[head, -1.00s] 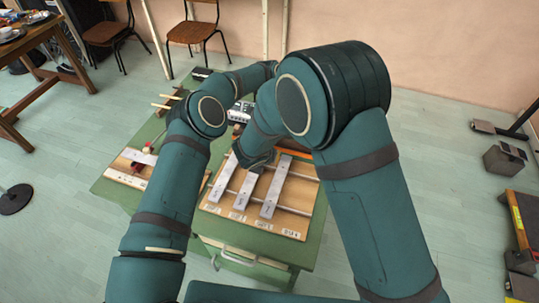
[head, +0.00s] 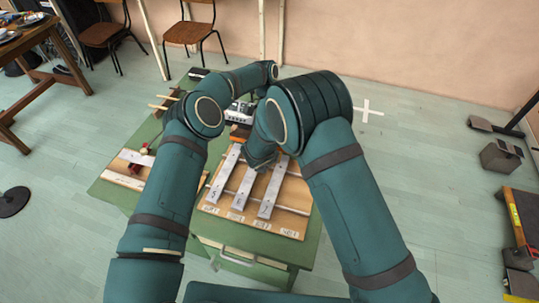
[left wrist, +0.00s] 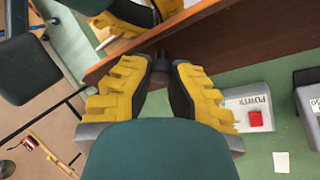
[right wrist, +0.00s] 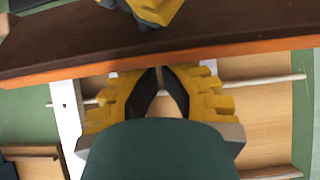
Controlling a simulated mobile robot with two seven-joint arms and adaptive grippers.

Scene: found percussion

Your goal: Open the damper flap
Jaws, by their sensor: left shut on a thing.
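My left gripper (left wrist: 160,72) is shut on a small dark knob (left wrist: 164,52) at the edge of a brown board (left wrist: 215,28), which may be the damper flap. In the head view that gripper is hidden behind my right arm. My right gripper (right wrist: 161,72) has its fingertips together with nothing visible between them. It is above the metal-bar panel, just beside the board's orange edge (right wrist: 60,74). Part of my left gripper's yellow fingers shows across the board in the right wrist view. In the head view most of the board is covered by my arms.
Metal bars (head: 271,190) lie on a wooden panel (head: 292,220) on the green table (head: 115,190). A white box marked POWER with a red button (left wrist: 254,118) is close to my left gripper. A second wooden panel (head: 124,180) is at the table's left.

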